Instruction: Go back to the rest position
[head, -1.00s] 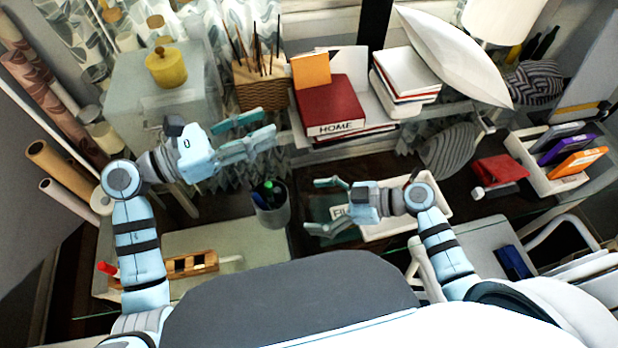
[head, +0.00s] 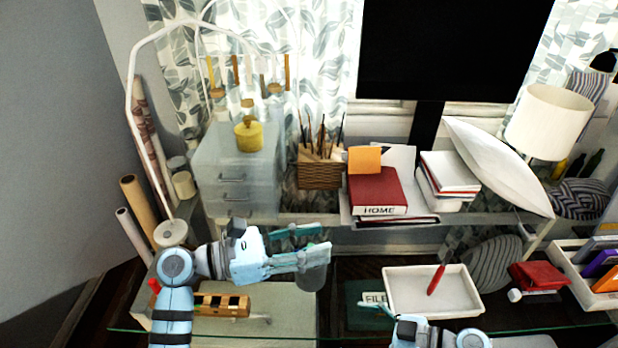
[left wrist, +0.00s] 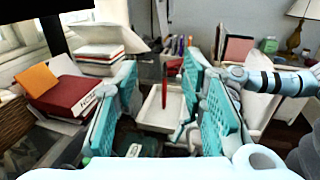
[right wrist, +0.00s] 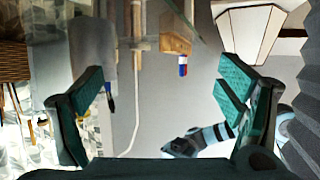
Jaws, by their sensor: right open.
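My left gripper (head: 322,243) is open and empty in the head view, held level in front of the shelf, with its fingers pointing right. They partly cover a dark cup (head: 313,277). In the left wrist view (left wrist: 160,80) its two teal fingers stand wide apart with nothing between them.
A white tray (head: 400,308) with a red pen (head: 436,280) lies just behind my right gripper. A red HOME book (head: 378,190), a wicker pen holder (head: 320,172) and drawers (head: 237,185) stand behind. A wooden block (head: 222,304) lies below my left arm. A white bin (head: 565,262) stands right.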

